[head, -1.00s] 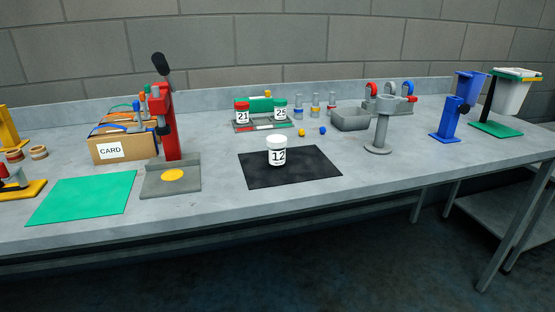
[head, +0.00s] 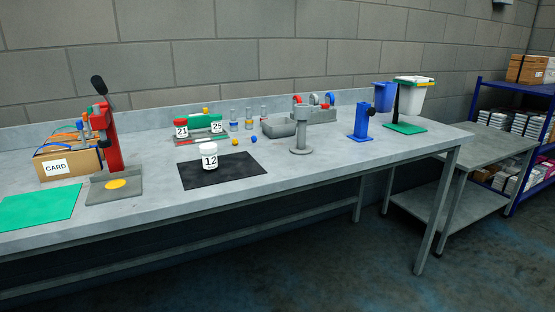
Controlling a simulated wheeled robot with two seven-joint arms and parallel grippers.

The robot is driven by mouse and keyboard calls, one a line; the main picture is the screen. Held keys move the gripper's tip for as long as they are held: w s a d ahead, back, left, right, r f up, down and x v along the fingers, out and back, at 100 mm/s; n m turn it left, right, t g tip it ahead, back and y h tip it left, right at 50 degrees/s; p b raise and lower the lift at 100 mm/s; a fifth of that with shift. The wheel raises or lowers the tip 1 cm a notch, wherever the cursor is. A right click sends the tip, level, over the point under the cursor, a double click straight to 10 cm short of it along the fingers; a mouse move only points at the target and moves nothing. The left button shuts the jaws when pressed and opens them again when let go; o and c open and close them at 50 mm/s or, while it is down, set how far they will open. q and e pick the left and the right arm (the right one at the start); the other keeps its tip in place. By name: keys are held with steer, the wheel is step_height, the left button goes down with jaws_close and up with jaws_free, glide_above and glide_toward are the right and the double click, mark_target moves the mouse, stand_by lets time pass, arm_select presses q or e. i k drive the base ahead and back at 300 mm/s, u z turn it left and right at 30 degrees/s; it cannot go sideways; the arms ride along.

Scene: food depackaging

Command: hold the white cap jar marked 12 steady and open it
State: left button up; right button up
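The jar marked 12 (head: 209,160) stands upright on the black mat (head: 222,177) near the middle of the bench. It is white with a white cap, and the cap is on. Neither of my grippers shows in the head view, and nothing touches the jar.
Left of the mat are a red press (head: 110,150), a green mat (head: 40,208) and a CARD box (head: 85,163). Behind it are jars 21 (head: 181,131) and 25 (head: 216,125). Right are a grey pedestal (head: 301,130), a blue stand (head: 362,122) and a white bin (head: 411,99). The front bench edge is clear.

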mark_target(209, 161)
steer(key=z, duration=1)
steer(key=i, duration=0.9)
steer(key=u, duration=1.1)
